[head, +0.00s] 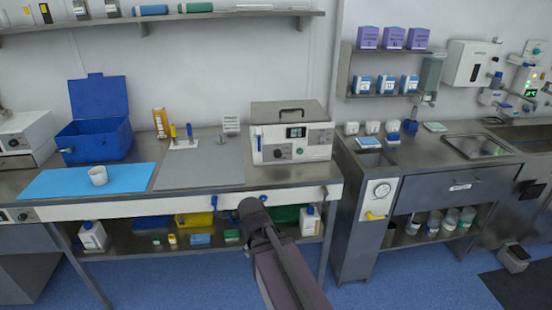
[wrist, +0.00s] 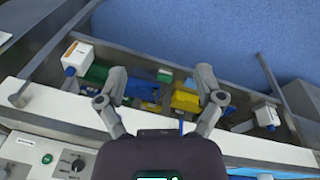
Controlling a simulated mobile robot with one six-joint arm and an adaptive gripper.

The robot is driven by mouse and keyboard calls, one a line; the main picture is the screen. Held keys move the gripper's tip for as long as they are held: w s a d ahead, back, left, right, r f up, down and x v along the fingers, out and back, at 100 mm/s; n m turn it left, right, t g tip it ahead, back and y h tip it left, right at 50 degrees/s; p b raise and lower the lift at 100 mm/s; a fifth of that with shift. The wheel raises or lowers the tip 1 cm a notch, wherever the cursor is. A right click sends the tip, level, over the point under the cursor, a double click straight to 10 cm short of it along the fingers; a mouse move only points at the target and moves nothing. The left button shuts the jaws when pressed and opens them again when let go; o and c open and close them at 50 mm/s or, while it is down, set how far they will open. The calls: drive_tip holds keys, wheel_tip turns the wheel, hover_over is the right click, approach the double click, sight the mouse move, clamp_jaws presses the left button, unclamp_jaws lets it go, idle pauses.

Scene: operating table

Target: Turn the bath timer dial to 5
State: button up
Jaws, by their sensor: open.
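A grey box-shaped unit (head: 289,138) with a top handle and a small display stands on the bench. A dark round dial (head: 279,153) is low on its front; its numbers and pointer are too small to read. In the wrist view a panel at the lower left carries a dark dial (wrist: 77,163) with marks around it, cut by the picture edge. I cannot tell for sure which dial is the bath timer. My gripper (head: 250,206) is in front of the bench, below and left of the unit. In the wrist view my gripper (wrist: 161,84) is open, with nothing between its fingers.
A blue open case (head: 95,138), a blue mat (head: 60,182) and a white mug (head: 98,176) are on the left of the bench. A lower shelf holds bins, including a yellow one (head: 194,219). The grey mat (head: 200,176) is mostly clear.

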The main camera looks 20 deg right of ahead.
drive_tip(key=w+d+n+t+h+b, duration=0.3)
drive_tip(key=w+d+n, duration=0.1)
drive_tip(key=w+d, duration=0.35)
drive_tip(key=n+t+b, duration=0.9)
drive_tip(key=n+t, duration=0.4)
drive_tip(key=n, duration=1.8)
approach(278, 155)
drive_tip(key=v, duration=0.4)
drive_tip(key=shift+s+d+f, duration=0.15)
drive_tip(key=shift+s, duration=0.05)
drive_tip(key=shift+w, duration=0.1)
drive_tip(key=x, duration=1.3)
drive_tip(key=shift+w, duration=0.35)
drive_tip(key=c, duration=1.1)
